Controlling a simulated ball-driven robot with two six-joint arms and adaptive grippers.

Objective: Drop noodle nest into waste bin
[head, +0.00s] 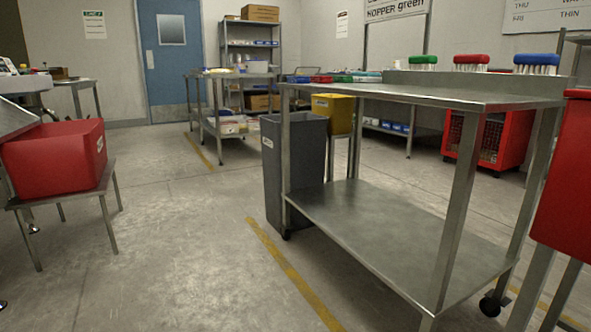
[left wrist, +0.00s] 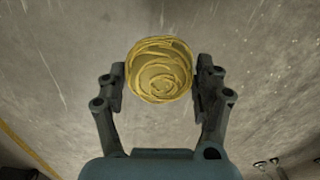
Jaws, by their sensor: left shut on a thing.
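The noodle nest (left wrist: 160,70) is a round, coiled yellow bundle in the left wrist view. My left gripper (left wrist: 160,82) is shut on it, with one finger on each side, and holds it above the grey concrete floor. In the head view a tall grey bin (head: 293,170) stands on the floor behind the left end of a steel table; it looks like the waste bin. Its inside is not visible. Neither of my grippers shows in the head view.
The wheeled steel table (head: 400,235) with a lower shelf stands in front of the bin at right. A red bin (head: 55,158) sits on a stand at left, and another red bin (head: 565,180) is at the right edge. The floor (head: 150,240) left of the table is clear.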

